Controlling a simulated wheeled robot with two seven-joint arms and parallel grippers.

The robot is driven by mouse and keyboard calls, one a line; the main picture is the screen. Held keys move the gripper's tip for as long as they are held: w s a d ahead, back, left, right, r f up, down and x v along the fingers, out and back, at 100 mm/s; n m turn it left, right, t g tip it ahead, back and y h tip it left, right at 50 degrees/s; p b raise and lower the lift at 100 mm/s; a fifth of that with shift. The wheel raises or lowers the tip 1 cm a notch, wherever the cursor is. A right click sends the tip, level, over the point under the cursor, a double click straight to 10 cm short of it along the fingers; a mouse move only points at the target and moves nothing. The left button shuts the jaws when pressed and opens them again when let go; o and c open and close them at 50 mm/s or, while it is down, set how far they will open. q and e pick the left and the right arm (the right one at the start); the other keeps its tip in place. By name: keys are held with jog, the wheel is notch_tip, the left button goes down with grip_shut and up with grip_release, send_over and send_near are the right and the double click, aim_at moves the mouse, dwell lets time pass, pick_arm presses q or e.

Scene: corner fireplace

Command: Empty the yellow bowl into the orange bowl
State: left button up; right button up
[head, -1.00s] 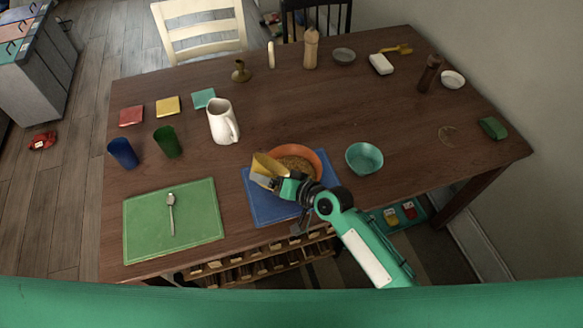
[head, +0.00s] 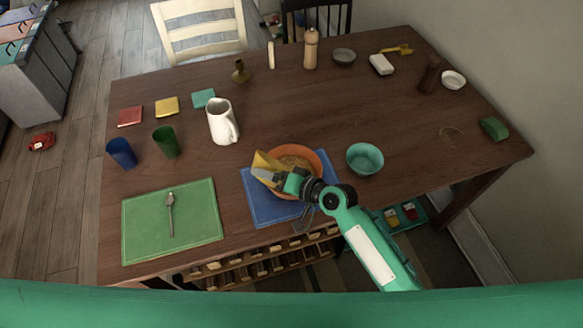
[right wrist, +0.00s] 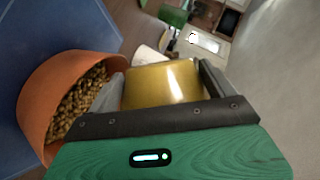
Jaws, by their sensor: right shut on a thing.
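The orange bowl (head: 318,160) stands on the blue mat (head: 262,207) and holds many small brown pieces, seen clearly in the right wrist view (right wrist: 40,98). The yellow bowl (head: 262,160) is tilted at the left side of the orange bowl's rim. My right gripper (head: 276,178) is shut on the yellow bowl, which sits between its fingers in the right wrist view (right wrist: 163,84). The inside of the yellow bowl is hidden, so I cannot tell whether anything is in it. My left gripper is not in view.
A teal bowl (head: 365,158) stands right of the orange bowl. A white pitcher (head: 221,122) stands behind it to the left. A green mat (head: 195,228) with a spoon (head: 170,212) lies at the front left. The table between the pitcher and the pepper mill (head: 310,48) is mostly clear.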

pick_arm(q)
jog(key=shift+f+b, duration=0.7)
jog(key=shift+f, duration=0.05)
pick_arm(e)
jog(key=shift+w+d+r+m+y, duration=0.2)
jog(key=shift+r+m+y, duration=0.15)
jog(key=shift+m, duration=0.2)
jog(key=shift+w+d+r+m+y, duration=0.15)
jog(key=shift+d+r+m+y, duration=0.15)
jog(key=shift+m, duration=0.25)
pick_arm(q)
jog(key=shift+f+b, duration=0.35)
pick_arm(e)
jog(key=shift+w+d+f, duration=0.1)
jog(key=shift+w, duration=0.1)
pick_arm(q)
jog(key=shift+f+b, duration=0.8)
jog(key=shift+b, duration=0.05)
pick_arm(e)
jog(key=shift+w+d+f+m+y, duration=0.25)
jog(key=shift+w+d+f+m, duration=0.05)
jog(key=shift+w+d+m, duration=0.35)
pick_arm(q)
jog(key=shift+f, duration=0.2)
pick_arm(e)
jog(key=shift+w+d+r+m+g+y, duration=0.25)
jog(key=shift+d+r+m+g+y, duration=0.1)
jog(key=shift+m+y, duration=0.25)
